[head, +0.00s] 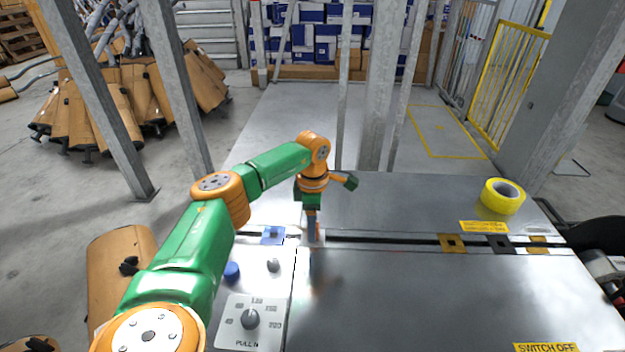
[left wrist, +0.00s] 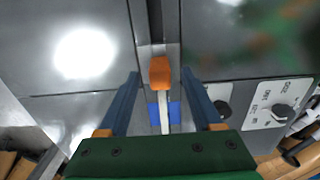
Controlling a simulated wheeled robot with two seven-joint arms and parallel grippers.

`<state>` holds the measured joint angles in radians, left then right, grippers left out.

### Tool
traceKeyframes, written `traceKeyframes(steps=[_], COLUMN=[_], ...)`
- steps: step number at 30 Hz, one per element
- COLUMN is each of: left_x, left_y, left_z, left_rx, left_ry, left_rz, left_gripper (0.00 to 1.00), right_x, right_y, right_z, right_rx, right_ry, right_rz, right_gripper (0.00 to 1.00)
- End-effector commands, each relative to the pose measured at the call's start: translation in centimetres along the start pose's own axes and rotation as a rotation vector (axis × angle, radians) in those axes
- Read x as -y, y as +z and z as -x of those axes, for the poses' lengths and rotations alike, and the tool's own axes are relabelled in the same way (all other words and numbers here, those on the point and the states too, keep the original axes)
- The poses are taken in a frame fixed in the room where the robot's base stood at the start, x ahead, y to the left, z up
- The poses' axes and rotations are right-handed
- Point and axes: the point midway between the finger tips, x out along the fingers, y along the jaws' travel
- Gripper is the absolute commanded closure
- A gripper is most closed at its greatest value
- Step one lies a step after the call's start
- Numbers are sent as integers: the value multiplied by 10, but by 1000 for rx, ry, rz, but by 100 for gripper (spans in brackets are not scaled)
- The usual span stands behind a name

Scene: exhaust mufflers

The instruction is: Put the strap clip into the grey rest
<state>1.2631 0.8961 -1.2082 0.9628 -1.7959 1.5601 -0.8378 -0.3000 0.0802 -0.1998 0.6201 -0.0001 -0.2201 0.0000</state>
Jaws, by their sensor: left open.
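The strap clip appears to be the small piece with an orange block end (left wrist: 160,72) and a thin pale bar (left wrist: 164,115) in the left wrist view. A bit of orange (head: 318,231) also shows beside my fingers in the head view. A light grey piece, which looks like the grey rest (left wrist: 146,58), lies under and around the orange end; I cannot tell whether they touch. My left gripper (left wrist: 159,75) points down at the bench, open, with its blue fingers on both sides of the orange end. It also shows in the head view (head: 312,234). My right gripper is out of view.
A blue square pad (head: 272,235) lies just left of the gripper, near a dial panel (head: 235,325) with knobs. A yellow tape roll (head: 503,196) stands at the bench's right. A dark slot crosses the metal bench (head: 430,300).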

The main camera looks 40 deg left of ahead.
Motion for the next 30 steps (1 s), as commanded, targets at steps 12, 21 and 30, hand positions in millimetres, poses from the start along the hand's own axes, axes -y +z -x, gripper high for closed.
traceKeyframes(steps=[12,21,30], left_x=[0,0,0], left_y=[0,0,0], left_z=[62,64,86], left_rx=[2,1,1], left_ry=[2,1,1], left_rz=[0,0,0], left_gripper=[34,34,34], right_x=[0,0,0], right_y=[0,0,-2], right_z=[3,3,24], right_rx=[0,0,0], right_ry=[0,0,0], right_rz=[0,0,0], right_gripper=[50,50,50])
